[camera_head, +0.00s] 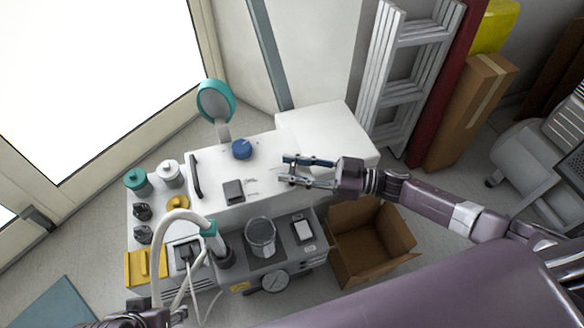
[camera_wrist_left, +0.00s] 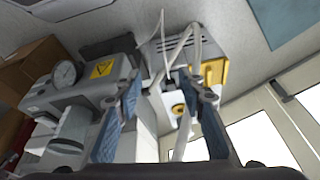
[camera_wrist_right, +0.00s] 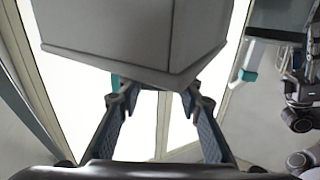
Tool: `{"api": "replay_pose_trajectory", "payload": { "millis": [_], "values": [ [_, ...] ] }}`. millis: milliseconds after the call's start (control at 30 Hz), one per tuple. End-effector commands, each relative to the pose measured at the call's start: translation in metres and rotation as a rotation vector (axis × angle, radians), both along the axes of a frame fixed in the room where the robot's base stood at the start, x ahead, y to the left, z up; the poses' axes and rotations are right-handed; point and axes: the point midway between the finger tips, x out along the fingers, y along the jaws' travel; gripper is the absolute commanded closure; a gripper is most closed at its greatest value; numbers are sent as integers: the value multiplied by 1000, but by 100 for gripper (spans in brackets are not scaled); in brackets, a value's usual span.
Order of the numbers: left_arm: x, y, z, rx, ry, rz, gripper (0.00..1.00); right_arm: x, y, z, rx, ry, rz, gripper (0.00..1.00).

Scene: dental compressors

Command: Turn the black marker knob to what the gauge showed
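Two black knobs sit on the white panel at the left in the head view, an upper one (camera_head: 142,212) and a lower one (camera_head: 143,234); I cannot tell which is the marker knob. My right gripper (camera_head: 286,168) is open and empty above the white housing's right part, away from the knobs.
A blue knob (camera_head: 242,149), a dark grey block (camera_head: 233,190) and a black handle (camera_head: 195,175) are on the white housing. A teal-capped knob (camera_head: 135,179) and a white hose (camera_head: 178,217) are at the left. An open cardboard box (camera_head: 345,262) stands at right, a ladder (camera_head: 405,75) behind.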

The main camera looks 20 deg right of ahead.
Motion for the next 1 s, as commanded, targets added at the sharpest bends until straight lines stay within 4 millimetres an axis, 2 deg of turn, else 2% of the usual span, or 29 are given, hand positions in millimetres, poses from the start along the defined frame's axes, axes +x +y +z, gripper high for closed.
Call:
{"api": "replay_pose_trajectory", "payload": {
  "millis": [33, 200, 400, 533, 800, 1000],
  "values": [
    [0, 0, 0, 0, 0, 0, 64, 0, 0, 0, 0, 0, 0, 75],
    [0, 0, 0, 0, 0, 0, 64, 0, 0, 0, 0, 0, 0, 93],
    [1, 0, 9, 0, 4, 0, 64, -1, 1, 4, 6, 2, -38, 93],
    [2, -1, -5, 4, 41, 0, 64, -2, 2, 7, 8, 4, -122, 94],
    [8, -2, -59, 7, 71, -4, 64, 0, 1, 3, 5, -1, -220, 94],
    [7, -3, -85, 7, 82, -6, 64, 0, 0, 2, 3, -1, -261, 94]
  ]
}}
